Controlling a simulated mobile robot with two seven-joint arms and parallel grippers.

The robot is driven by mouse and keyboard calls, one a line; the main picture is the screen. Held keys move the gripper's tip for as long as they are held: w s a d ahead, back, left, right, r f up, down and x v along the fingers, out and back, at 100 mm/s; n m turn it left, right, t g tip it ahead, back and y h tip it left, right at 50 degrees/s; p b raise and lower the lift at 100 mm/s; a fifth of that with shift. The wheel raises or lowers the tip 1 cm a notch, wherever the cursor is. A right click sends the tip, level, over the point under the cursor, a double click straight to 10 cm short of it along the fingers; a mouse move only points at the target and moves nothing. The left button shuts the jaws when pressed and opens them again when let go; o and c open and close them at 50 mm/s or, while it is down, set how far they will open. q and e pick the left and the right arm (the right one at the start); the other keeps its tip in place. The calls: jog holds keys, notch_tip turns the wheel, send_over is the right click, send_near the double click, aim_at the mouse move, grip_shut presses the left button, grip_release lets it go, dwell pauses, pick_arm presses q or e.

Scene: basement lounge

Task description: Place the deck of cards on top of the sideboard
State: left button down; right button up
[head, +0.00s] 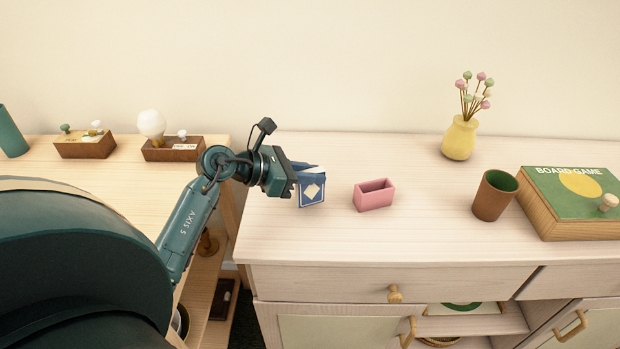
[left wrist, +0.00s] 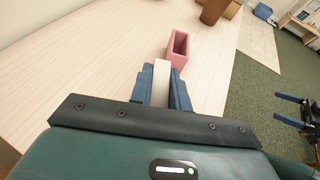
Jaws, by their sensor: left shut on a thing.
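The deck of cards (head: 312,190) is blue with a white diamond. My left gripper (head: 298,180) is shut on it and holds it upright over the left end of the sideboard (head: 330,238). I cannot tell whether its lower edge touches the top. In the left wrist view the deck (left wrist: 161,82) shows as a pale narrow edge between the two blue fingers. My right gripper (left wrist: 287,110) shows at the right edge of the left wrist view, well away from the sideboard, with its fingers apart and empty.
A pink open box (head: 374,196) stands just right of the deck. Further right are a brown cup (head: 494,196), a yellow vase (head: 460,138) with flowers and a board game (head: 575,200). A wooden shelf (head: 115,180) with small boxes stands left. The sideboard's front left is clear.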

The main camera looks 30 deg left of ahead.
pick_arm(q)
jog(key=shift+f, duration=0.6)
jog(key=shift+f, duration=0.1)
jog(key=c, duration=1.8)
grip_release()
jog(key=shift+f, duration=0.1)
jog(key=o, duration=0.5)
jog(key=shift+r, duration=0.35)
jog(key=b+v, duration=0.1)
jog(key=v, duration=1.1)
jog(key=shift+f, duration=0.2)
